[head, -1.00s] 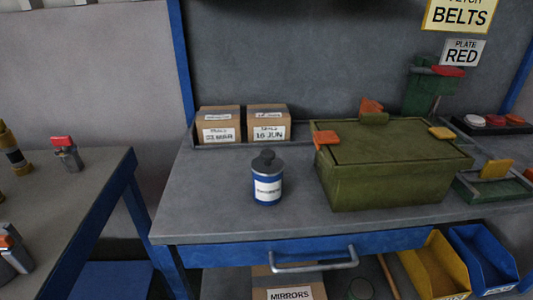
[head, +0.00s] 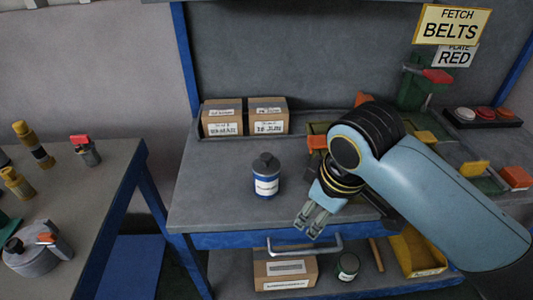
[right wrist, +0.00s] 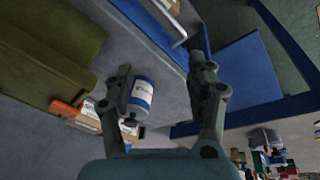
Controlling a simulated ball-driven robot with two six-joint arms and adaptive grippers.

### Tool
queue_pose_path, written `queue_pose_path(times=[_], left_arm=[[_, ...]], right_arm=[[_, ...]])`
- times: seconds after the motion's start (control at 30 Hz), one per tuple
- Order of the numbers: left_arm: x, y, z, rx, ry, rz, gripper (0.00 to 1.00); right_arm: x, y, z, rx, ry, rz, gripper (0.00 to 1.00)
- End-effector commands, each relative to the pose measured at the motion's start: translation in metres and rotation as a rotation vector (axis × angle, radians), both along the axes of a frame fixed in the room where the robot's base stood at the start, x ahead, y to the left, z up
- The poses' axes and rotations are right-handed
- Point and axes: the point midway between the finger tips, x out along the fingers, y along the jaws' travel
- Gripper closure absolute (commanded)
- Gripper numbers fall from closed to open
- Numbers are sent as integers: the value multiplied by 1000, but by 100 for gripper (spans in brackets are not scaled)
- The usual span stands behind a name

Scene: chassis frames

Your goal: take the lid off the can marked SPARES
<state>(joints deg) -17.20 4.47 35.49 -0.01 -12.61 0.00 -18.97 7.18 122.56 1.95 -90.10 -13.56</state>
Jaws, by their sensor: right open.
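A small blue can (head: 266,186) with a white label and a dark grey knobbed lid (head: 265,163) stands upright on the grey workbench; its label is too blurred to read. The lid is on it. My right gripper (head: 308,222) is open and empty, to the right of the can and nearer the bench's front edge, apart from it. In the right wrist view the can (right wrist: 141,97) appears between the open fingers (right wrist: 165,78), close to the left one. A second, dark can (head: 348,266) with a pale label stands on the lower shelf, its label unreadable. My left gripper is out of view.
Two cardboard boxes (head: 222,118) stand behind the can. My right arm hides most of the green box, which shows in the right wrist view (right wrist: 48,48). A drawer handle (head: 304,246) juts from the bench front. Bench left of the can (head: 215,180) is clear.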

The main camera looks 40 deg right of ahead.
Motion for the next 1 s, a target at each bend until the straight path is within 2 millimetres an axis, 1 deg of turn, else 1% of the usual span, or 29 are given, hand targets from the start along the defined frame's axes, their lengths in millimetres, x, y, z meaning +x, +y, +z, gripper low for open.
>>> queue_pose_path(times=[0.03, 0.17, 0.27, 0.47, 0.5, 0.6, 0.7, 0.77, 0.87, 1.0], left_arm=[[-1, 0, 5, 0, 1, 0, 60], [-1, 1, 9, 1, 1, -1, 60], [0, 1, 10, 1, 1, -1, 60], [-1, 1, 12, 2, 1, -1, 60], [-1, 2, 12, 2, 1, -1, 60], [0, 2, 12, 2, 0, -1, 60], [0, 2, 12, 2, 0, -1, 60], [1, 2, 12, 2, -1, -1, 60], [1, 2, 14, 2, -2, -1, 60], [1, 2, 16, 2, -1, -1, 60]], right_arm=[[12, -1, 11, -8, 8, 38, 44], [40, -3, 22, -26, 52, 149, 44], [65, -6, 29, -36, 87, 241, 44], [129, -13, 49, -43, 170, 465, 44], [142, -14, 54, -40, 188, 514, 44], [170, -17, 69, -31, 224, 625, 44], [185, -19, 79, -20, 244, 695, 44], [188, -19, 79, -18, 252, 717, 44], [190, -19, 67, -13, 257, 728, 44], [190, -19, 43, -14, 256, 726, 44]])
